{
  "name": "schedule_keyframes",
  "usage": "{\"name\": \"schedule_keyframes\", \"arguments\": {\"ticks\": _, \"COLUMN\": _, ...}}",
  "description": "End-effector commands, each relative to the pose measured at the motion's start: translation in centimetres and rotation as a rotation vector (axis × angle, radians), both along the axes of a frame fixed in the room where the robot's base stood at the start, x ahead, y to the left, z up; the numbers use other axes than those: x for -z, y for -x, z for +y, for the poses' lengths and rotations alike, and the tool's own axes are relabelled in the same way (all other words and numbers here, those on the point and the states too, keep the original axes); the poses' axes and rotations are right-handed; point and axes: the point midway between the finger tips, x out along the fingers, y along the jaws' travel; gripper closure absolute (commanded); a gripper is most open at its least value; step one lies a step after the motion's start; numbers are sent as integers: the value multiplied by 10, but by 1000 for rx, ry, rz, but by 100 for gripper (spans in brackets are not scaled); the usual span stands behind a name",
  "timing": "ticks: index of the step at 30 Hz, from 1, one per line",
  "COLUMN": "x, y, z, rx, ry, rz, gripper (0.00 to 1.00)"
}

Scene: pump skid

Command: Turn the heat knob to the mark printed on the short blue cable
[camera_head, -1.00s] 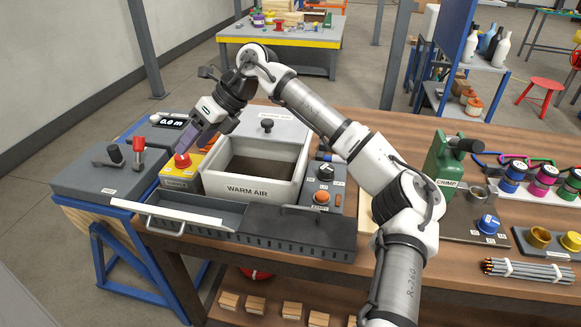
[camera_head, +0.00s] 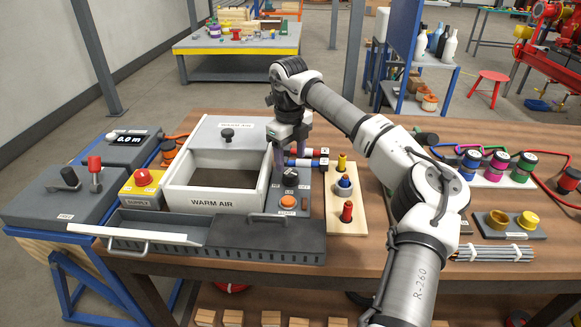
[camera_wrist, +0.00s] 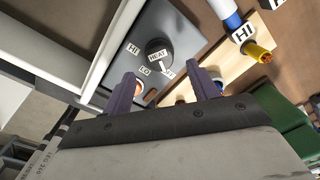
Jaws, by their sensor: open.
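The black heat knob (camera_head: 290,178) sits on the grey control panel right of the warm-air box. In the wrist view the knob (camera_wrist: 157,47) shows HEAT on its top, with HI and LO labels beside it and a third white label, hard to read, at its edge. A blue cable piece (camera_wrist: 228,12) shows in the wrist view with a white tag (camera_wrist: 243,32) that reads HI. It seems to be among the short cable pieces (camera_head: 306,163) behind the knob in the head view. My gripper (camera_wrist: 161,75) is open and empty above the panel, its purple fingers pointing at the knob, apart from it.
The white warm-air box (camera_head: 217,203) stands close left of the knob. An orange button (camera_head: 288,202) is in front of it. A wooden board (camera_head: 346,218) with yellow, blue and red pegs lies to the right. A grey ledge (camera_head: 265,243) runs along the front.

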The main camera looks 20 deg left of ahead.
Motion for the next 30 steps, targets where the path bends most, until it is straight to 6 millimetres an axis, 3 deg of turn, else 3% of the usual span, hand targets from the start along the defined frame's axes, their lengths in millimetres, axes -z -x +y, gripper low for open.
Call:
{"name": "schedule_keyframes", "arguments": {"ticks": 3, "x": 20, "y": 0, "z": 0, "rx": -1, "ry": -1, "rz": 3, "gripper": 41}}
{"name": "schedule_keyframes", "arguments": {"ticks": 9, "x": 41, "y": 0, "z": 0, "rx": 0, "ry": -1, "rz": 2, "gripper": 41}}
{"name": "schedule_keyframes", "arguments": {"ticks": 20, "x": 47, "y": -1, "z": 0, "rx": 0, "ry": -1, "rz": 1, "gripper": 41}}
{"name": "schedule_keyframes", "arguments": {"ticks": 30, "x": 46, "y": -1, "z": 0, "rx": -1, "ry": -1, "rz": 1, "gripper": 85}}
